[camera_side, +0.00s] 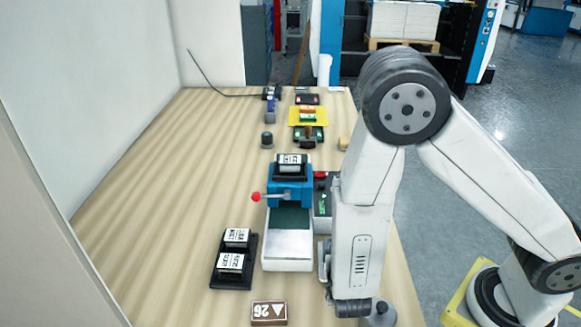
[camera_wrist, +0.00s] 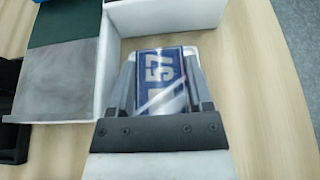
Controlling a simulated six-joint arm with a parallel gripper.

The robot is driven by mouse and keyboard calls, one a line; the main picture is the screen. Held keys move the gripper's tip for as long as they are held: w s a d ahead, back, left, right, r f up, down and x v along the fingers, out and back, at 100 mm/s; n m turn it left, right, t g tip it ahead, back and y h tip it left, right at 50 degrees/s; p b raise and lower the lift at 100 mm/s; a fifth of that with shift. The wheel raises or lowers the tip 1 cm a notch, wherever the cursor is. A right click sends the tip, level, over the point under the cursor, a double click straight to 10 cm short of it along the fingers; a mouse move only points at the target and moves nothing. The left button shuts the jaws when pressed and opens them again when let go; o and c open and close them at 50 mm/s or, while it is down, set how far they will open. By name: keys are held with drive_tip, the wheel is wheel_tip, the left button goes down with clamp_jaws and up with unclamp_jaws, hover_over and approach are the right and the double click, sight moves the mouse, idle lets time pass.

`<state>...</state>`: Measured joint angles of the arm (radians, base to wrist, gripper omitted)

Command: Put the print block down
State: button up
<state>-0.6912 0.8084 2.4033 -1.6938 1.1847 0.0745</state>
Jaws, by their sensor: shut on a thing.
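The print block (camera_wrist: 165,72) has a blue face with a white 57 and a white diagonal band. It sits between the two grey fingers of my gripper (camera_wrist: 160,62) in the wrist view, and the gripper is shut on it. In the side view my gripper (camera_side: 325,262) is to the right of the white press base, mostly hidden behind my arm, and the block cannot be made out. The wrist view shows a white box wall just beyond the block and wood tabletop to its right. I cannot tell whether the block touches the table.
A blue press (camera_side: 290,188) with a red-knobbed lever stands left of my arm, a black-and-white block (camera_side: 291,163) on top. A black tray (camera_side: 219,274) holds two white-faced blocks. A brown block (camera_side: 269,312) marked 26 lies in front. The table's left side is clear.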

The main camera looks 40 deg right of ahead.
drive_tip(key=shift+f, duration=0.6)
drive_tip(key=o, duration=1.3)
drive_tip(key=shift+c, duration=0.2)
drive_tip(key=shift+r, duration=0.15)
drive_tip(key=shift+r, duration=0.4)
drive_tip(key=shift+s+a+r, duration=0.15)
drive_tip(key=shift+a+r, duration=0.05)
drive_tip(key=shift+v, duration=3.45)
drive_tip(key=shift+f, duration=0.1)
